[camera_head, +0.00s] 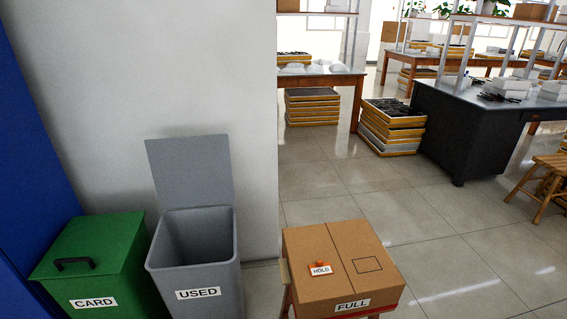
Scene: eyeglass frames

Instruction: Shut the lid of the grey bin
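The grey bin (207,285) stands against the white wall with a label reading "USED" on its front. Its flat grey lid (190,172) is open, standing up at the back edge and leaning slightly back by the wall. The inside that shows is grey, and its bottom is hidden. My gripper is not in this view.
A green bin (125,250) labelled "CARD", its lid shut, stands close left of the grey bin. A cardboard box (310,240) marked "FULL", with a "HOLD" tag, is at the right. Tiled floor is free beyond it. Stacked trays (390,128) and workbenches stand farther back.

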